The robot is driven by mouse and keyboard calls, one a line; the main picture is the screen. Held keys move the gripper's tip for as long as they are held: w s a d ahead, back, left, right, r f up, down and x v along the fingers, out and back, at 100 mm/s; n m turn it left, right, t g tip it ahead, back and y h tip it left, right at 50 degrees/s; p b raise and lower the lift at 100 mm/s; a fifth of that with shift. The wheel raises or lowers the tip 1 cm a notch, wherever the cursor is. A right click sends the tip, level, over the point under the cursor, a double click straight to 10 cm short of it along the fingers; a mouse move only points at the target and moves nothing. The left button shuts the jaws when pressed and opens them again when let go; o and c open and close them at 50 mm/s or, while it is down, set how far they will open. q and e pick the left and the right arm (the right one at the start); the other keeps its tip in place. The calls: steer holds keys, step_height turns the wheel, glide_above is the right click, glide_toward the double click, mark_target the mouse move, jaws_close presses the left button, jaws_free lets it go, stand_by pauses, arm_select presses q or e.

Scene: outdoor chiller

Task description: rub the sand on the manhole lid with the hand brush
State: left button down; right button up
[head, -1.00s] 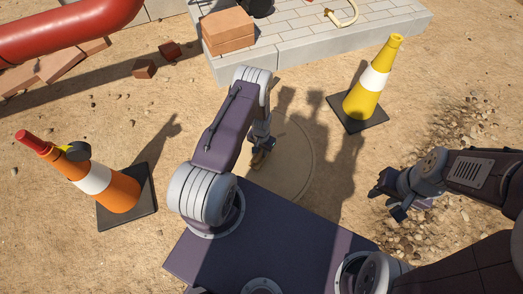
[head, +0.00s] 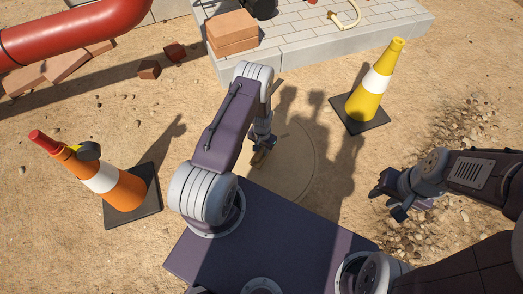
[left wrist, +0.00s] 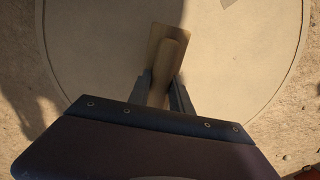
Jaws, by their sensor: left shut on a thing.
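The manhole lid (head: 292,172) is a round, sand-coloured disc set in the ground just in front of my base; it also fills most of the left wrist view (left wrist: 95,50). My left gripper (head: 261,148) is low over the lid's left part and shut on the hand brush (head: 259,158). In the left wrist view the brush (left wrist: 167,55) is a tan, wooden piece between the two fingers. Its bristles are hidden, and I cannot tell whether it touches the lid. My right gripper (head: 385,201) hangs to the right, off the lid; its finger gap is unclear.
An orange cone (head: 116,187) stands at left and a yellow cone (head: 368,90) at upper right. A paved block platform (head: 300,45) with stacked bricks (head: 231,32) and a red pipe (head: 70,30) lie at the back. Gravel (head: 465,130) covers the right side.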

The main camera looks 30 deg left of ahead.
arm_select(q)
steer(key=shift+r+p, duration=1.9)
steer(key=shift+r, duration=0.7)
